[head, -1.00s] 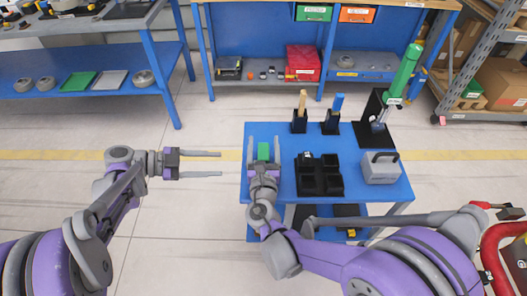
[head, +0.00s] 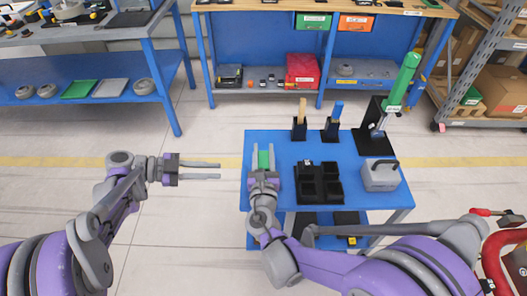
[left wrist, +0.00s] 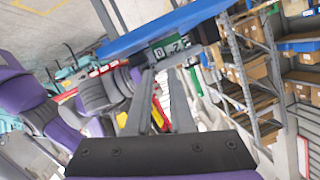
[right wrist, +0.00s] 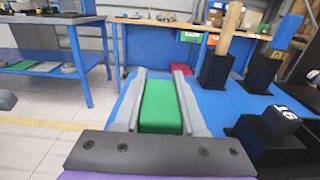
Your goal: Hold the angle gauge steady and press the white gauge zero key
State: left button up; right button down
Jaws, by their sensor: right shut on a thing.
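The angle gauge, a green block (head: 264,160), stands at the left end of the blue table. It also shows in the right wrist view (right wrist: 161,107). My right gripper (head: 264,153) is shut on the gauge, a finger touching each side. In the left wrist view a green face (left wrist: 164,54) at the table edge carries white keys with dark marks; I cannot tell surely which is the zero key. My left gripper (head: 220,171) is empty, left of the table and apart from the gauge. Its fingers are partly closed, with a gap between them.
Floor left of the table is clear.

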aim_at(244, 178)
pick_arm(q)
jog(key=shift+w+a+f+n+g, duration=0.15)
jog(key=shift+w+a+n+g, duration=0.05)
jog(key=shift+w+n+g, duration=0.25)
jog(key=shift+c, duration=1.2)
jog(key=shift+w+a+f+n+g+h, duration=0.25)
jog(key=shift+w+a+n+g+h, duration=0.25)
jog(key=shift+g, duration=0.35)
grip_shut()
jog(key=x, duration=0.9)
jog(key=shift+r, duration=0.1)
jog(key=shift+d, duration=0.65)
jog(key=f+v, duration=0.1)
jog(key=v, duration=0.5)
jog(key=shift+w+a+f, duration=0.1)
jog(key=shift+f, duration=0.05)
dwell(1.0)
